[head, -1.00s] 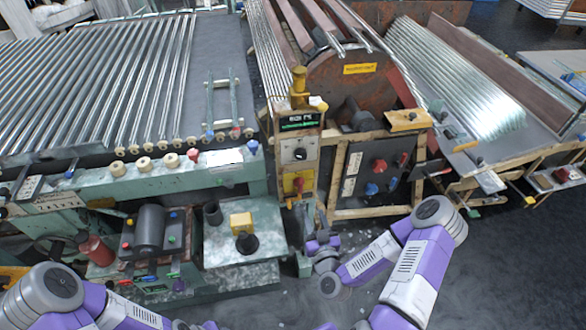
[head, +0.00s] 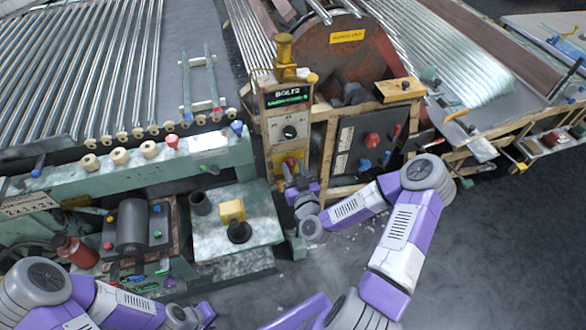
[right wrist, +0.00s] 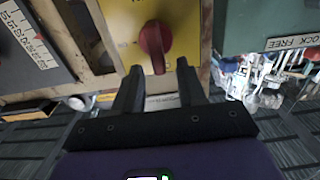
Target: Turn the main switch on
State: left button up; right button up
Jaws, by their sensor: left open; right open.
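The main switch appears to be the red rotary knob (right wrist: 153,40) on a yellow plate (right wrist: 185,18) in the right wrist view. Its handle stands roughly upright in that picture. In the head view the yellow plate (head: 281,160) is low on the narrow control panel, partly covered by my right gripper (head: 298,174). My right gripper is open and empty in front of the plate; in the right wrist view its fingertips (right wrist: 159,70) stand below the knob, one to each side, with no clear contact. My left gripper (head: 206,313) is at the bottom edge, away from the panel, its fingers hardly visible.
Above the switch are a black dial (head: 290,131) and a green-lit display (head: 287,97). A dark box (head: 352,150) with red and blue knobs stands close on the right. A green machine bench (head: 240,205) is at left. Dark floor (head: 480,250) is free at right.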

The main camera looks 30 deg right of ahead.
jog(key=shift+w+d, duration=0.15)
jog(key=shift+w, duration=0.4)
grip_shut()
